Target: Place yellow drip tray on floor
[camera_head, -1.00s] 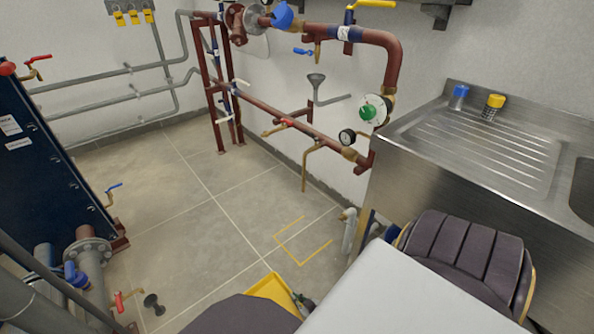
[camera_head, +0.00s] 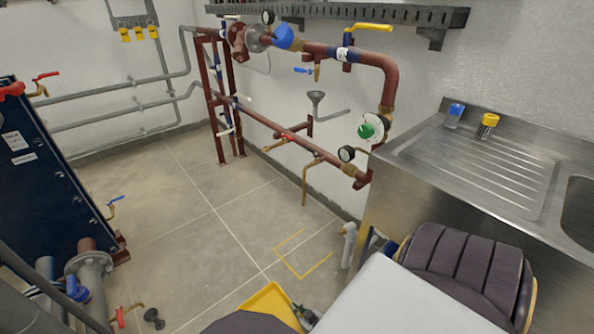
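The yellow drip tray (camera_head: 266,301) shows at the bottom centre, its lower part hidden behind a dark rounded part of my own body. My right gripper (camera_head: 304,313) is a small dark shape at the tray's right edge, next to or touching it. Its fingers are too small and covered to show whether they are shut on the tray. A yellow outline (camera_head: 302,278) is marked on the floor just behind and to the right of the tray, with bare tile inside it. I cannot tell the tray's height above the floor. My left gripper is not in view.
A steel sink unit (camera_head: 470,170) stands at the right, with a grey drain pipe (camera_head: 349,245) beside the outline. Red-brown pipework (camera_head: 320,150) with valves runs along the back wall. A dark blue plate exchanger (camera_head: 45,190) and flanged pipe (camera_head: 92,280) are at the left. The middle floor is clear.

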